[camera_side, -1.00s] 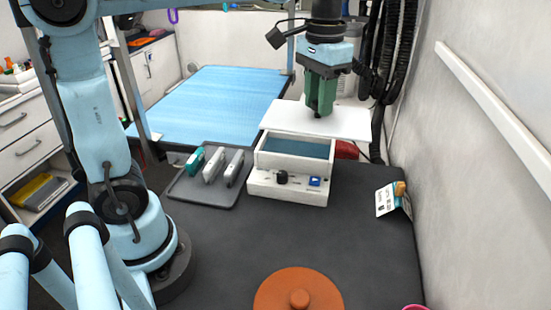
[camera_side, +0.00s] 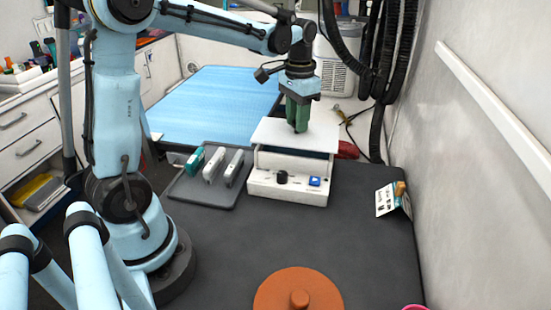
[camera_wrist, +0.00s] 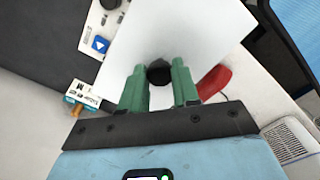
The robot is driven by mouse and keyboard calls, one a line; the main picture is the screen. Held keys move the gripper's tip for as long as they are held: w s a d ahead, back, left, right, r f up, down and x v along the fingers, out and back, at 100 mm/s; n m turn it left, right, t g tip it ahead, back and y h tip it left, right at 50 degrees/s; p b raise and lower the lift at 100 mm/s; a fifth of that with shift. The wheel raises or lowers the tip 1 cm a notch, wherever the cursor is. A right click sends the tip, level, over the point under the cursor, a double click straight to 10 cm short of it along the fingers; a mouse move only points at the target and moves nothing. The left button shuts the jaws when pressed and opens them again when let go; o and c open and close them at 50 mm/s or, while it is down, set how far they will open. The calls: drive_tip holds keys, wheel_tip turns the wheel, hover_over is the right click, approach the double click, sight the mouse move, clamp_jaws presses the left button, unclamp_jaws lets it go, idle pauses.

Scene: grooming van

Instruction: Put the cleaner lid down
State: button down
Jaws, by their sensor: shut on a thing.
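The cleaner lid (camera_side: 270,132) is a flat white panel over the white cleaner box (camera_side: 258,187), which has a black dial and a blue button on its front. My gripper (camera_side: 298,130) points down from above, with its green fingers shut on the lid's dark knob (camera_wrist: 159,73). The lid (camera_wrist: 205,30) fills the middle of the wrist view, with the cleaner's control panel (camera_wrist: 88,22) beside it. The lid covers the box's open top, and its right edge reaches past the box. I cannot tell whether it touches the rim.
A grey tray (camera_side: 187,188) with several clipper-like tools lies left of the cleaner. A red item (camera_side: 347,150) is behind it at right. A card stand (camera_side: 386,201) is near the right wall. An orange knobbed disc (camera_side: 275,290) lies in front. The dark tabletop between is clear.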

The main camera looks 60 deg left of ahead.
drive_tip(key=shift+f, duration=0.3)
drive_tip(key=shift+f, duration=0.45)
drive_tip(key=shift+f, duration=0.15)
drive_tip(key=c, duration=0.8)
unclamp_jaws()
